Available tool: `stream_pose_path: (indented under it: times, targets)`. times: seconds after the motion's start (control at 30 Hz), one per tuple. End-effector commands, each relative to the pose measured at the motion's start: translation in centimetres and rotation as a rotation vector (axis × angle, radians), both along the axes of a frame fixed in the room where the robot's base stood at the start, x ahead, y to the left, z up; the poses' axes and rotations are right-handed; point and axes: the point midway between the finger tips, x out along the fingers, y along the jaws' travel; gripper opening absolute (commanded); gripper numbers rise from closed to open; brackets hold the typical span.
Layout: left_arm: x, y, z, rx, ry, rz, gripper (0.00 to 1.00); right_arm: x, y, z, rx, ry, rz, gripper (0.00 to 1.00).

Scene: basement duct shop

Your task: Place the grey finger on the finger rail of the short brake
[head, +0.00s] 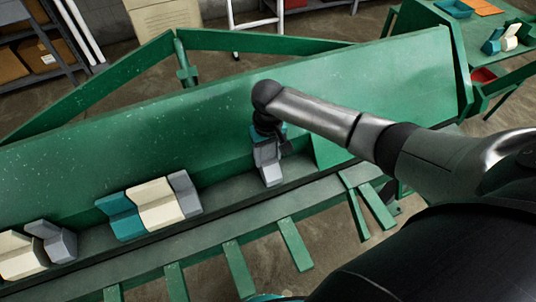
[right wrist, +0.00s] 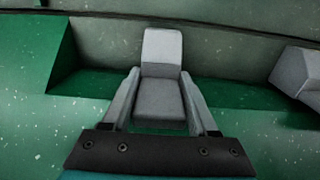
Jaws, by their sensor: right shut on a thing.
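My right gripper (head: 269,146) comes in from the right over the short brake (head: 215,115). It is shut on the grey finger (head: 267,169), which also shows between the two jaws in the right wrist view (right wrist: 163,90). The grey finger is at the finger rail (head: 222,204), in the bare stretch right of the seated fingers. I cannot tell whether its foot touches the rail. My left gripper is not in view.
A teal finger (head: 122,216), a cream finger (head: 156,205) and another grey finger (head: 185,192) sit side by side on the rail, left of the held one. More fingers (head: 52,241) stand at far left. A green block (head: 330,152) bounds the gap on the right. A green table (head: 485,25) stands back right.

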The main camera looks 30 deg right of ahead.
Motion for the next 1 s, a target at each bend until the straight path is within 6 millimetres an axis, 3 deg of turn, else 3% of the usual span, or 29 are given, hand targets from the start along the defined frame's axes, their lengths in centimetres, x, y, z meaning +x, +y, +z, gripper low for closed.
stream_pose_path:
  times: [0.07,0.1,0.33,0.7,1.0]
  targets:
    - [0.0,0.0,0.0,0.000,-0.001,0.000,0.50,0.0,0.0,-0.2,0.001,-0.001,-0.001,0.00]
    - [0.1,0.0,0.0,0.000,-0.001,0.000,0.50,0.0,0.0,-0.3,0.000,0.000,-0.001,0.60]
    - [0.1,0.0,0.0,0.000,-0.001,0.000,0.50,0.0,0.0,-0.3,0.000,0.000,0.000,0.86]
    - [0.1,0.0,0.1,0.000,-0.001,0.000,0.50,0.0,0.0,0.3,0.000,-0.001,0.000,0.89]
    - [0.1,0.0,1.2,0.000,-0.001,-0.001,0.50,0.1,0.0,6.2,0.000,-0.004,0.001,0.89]
